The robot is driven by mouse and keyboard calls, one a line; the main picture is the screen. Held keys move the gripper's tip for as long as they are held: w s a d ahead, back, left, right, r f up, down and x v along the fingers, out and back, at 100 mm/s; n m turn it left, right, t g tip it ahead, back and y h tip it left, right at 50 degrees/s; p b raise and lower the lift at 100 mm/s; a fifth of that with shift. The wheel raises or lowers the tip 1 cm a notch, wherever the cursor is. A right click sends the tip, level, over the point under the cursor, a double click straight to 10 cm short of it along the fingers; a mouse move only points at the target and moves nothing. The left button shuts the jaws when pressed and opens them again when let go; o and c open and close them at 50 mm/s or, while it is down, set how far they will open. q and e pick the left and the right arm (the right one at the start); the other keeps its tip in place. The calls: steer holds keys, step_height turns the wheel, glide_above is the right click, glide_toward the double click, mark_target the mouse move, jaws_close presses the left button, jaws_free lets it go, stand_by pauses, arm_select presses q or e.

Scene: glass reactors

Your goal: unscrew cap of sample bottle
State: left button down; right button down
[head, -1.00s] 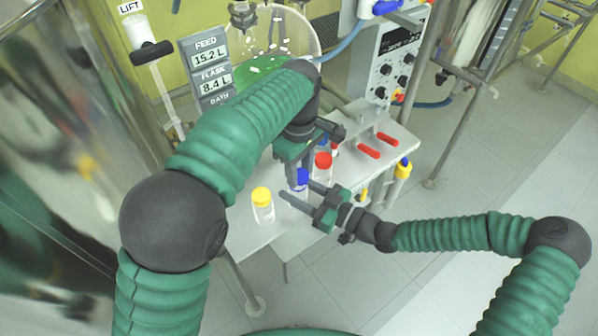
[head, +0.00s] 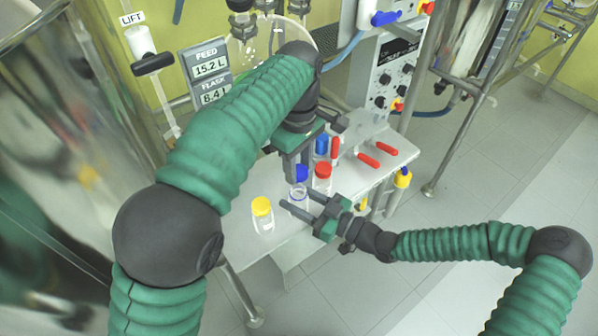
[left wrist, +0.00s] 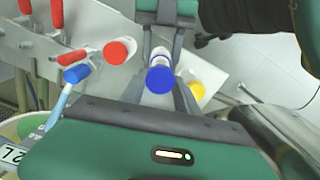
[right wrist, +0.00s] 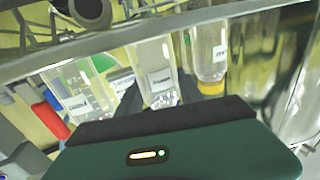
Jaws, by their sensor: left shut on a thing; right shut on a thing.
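My left gripper (head: 298,166) comes down from above and is shut on a blue cap (head: 302,173). The left wrist view shows the cap (left wrist: 160,78) between its fingers. Just below the cap is a clear sample bottle (head: 298,196); its bare neck ring shows, apart from the cap. My right gripper (head: 298,201) reaches in from the right, low on the table, and is shut on this bottle. In the right wrist view the labelled bottle (right wrist: 155,72) appears upside down between the fingers, with no cap on its neck.
A yellow-capped bottle (head: 262,213) stands to the left on the grey table (head: 262,243). Red handles (head: 368,159) lie further right. A control box (head: 390,75) stands behind.

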steer(key=c, duration=0.7)
jaws_free()
